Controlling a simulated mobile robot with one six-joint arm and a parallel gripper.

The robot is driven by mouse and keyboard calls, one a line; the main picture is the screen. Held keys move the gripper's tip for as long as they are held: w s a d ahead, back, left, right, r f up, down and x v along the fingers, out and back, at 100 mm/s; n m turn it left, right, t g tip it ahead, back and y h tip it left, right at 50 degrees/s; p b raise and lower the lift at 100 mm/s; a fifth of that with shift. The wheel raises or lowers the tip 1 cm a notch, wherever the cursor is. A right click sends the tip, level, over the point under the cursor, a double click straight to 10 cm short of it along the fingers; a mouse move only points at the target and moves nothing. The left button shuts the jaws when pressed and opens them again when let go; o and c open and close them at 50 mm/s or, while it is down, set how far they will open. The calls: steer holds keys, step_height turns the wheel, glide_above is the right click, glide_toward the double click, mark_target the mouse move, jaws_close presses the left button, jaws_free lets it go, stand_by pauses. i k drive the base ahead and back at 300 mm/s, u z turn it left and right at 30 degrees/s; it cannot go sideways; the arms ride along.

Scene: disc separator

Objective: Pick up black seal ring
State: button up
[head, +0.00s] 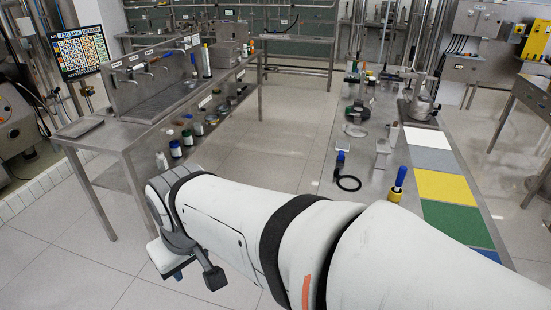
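The black seal ring (348,183) lies flat on the steel bench (366,160) at the right, close to the bench's left edge. It is a thin dark loop with nothing visible on it. My white arm crosses the lower part of the head view, in front of the near end of this bench. My gripper (196,276) is at the arm's far end, lower left, over the floor and well apart from the ring.
A small metal stand (383,153) is behind. The left sink bench (150,120) holds bottles; floor between benches is clear.

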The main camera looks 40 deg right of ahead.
mark_target(336, 174)
steer(key=z, duration=0.05)
steer(key=i, duration=2.25)
steer(key=z, duration=3.3)
steer(key=i, duration=1)
steer(key=u, duration=0.1)
